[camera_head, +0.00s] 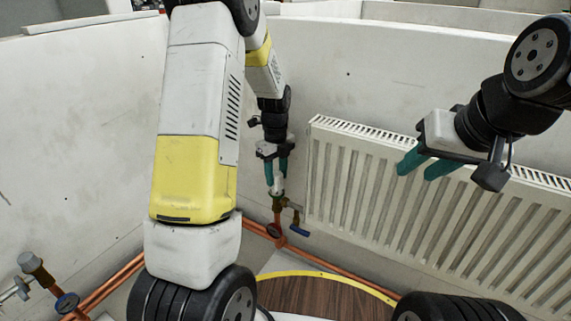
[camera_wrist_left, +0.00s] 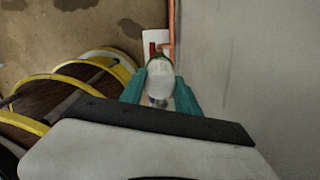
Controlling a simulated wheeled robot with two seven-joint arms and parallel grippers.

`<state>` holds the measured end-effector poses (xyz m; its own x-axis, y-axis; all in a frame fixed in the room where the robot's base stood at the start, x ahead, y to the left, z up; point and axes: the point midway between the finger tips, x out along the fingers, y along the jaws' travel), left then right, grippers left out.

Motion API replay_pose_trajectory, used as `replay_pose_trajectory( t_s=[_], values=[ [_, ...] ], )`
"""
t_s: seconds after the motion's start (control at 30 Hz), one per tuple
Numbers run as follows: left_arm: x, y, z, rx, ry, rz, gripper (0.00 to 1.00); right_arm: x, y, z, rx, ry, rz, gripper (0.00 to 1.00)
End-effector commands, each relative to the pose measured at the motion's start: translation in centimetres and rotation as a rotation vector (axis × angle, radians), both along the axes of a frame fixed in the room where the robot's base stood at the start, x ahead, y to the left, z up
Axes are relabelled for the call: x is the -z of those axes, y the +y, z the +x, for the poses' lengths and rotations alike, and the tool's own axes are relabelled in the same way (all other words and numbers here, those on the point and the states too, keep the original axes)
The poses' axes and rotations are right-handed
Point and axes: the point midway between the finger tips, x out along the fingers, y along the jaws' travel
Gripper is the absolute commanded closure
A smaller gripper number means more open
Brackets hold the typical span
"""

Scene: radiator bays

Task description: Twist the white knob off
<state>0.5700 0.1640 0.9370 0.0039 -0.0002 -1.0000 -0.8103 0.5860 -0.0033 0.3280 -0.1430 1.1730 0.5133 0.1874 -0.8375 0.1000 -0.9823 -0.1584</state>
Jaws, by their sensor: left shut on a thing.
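The white knob (camera_head: 277,186) sits on top of a brass valve (camera_head: 278,207) on a copper pipe, beside the left end of the radiator. My left gripper (camera_head: 276,178) points down with its teal fingers on either side of the knob, shut on it. In the left wrist view the white knob (camera_wrist_left: 160,78) shows between the teal fingers (camera_wrist_left: 160,90). My right gripper (camera_head: 418,166) is open and empty in front of the radiator's upper edge.
A white radiator (camera_head: 400,200) stands along the wall at right. Another valve with a grey cap (camera_head: 30,262) is at lower left. Copper pipes (camera_head: 115,281) run along the floor by the wall.

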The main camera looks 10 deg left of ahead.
Motion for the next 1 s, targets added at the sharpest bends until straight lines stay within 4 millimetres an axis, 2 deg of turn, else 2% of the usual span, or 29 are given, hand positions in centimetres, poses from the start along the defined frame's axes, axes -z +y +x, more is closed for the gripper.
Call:
replay_pose_trajectory(
  t_s=[0.6, 0.73, 1.0],
  values=[
    [0.36, -0.01, -0.27, -0.935, 0.007, 0.002, 1.00, 0.00, 0.00, 0.00, 0.000, 0.000, 0.000, 0.64],
    [0.36, -0.03, -0.29, -1.025, 0.008, 0.000, 1.00, 0.00, 0.00, 0.00, 0.000, 0.000, 0.000, 0.64],
    [0.37, -0.02, -0.32, -1.032, 0.009, 0.001, 1.00, 0.00, 0.00, 0.00, 0.000, 0.000, 0.000, 0.64]
  ],
)
